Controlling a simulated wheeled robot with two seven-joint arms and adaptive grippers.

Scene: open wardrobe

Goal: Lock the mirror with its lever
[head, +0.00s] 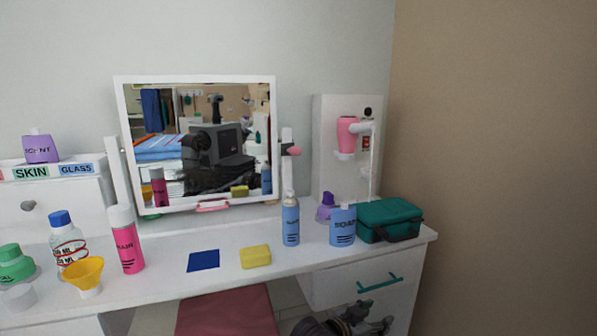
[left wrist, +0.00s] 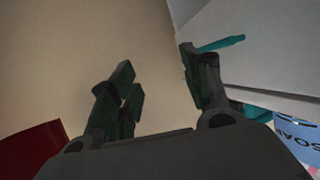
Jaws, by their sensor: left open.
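The mirror (head: 196,140) has a white frame and stands upright between two white posts at the back of the white table. A pink lever (head: 291,151) sticks out near the top of the right post, beside the frame's right edge. A pink handle (head: 212,206) is on the frame's bottom edge. My left gripper (head: 372,318) is low at the front right, in front of the drawer and well below the mirror. In the left wrist view its fingers (left wrist: 160,85) are apart with nothing between them. My right gripper is not seen.
A blue spray bottle (head: 291,222) stands in front of the right post. A blue soap bottle (head: 342,226) and a green case (head: 389,220) stand right of it. A yellow sponge (head: 255,257) and blue cloth (head: 203,261) lie in front. The drawer has a teal handle (head: 380,283).

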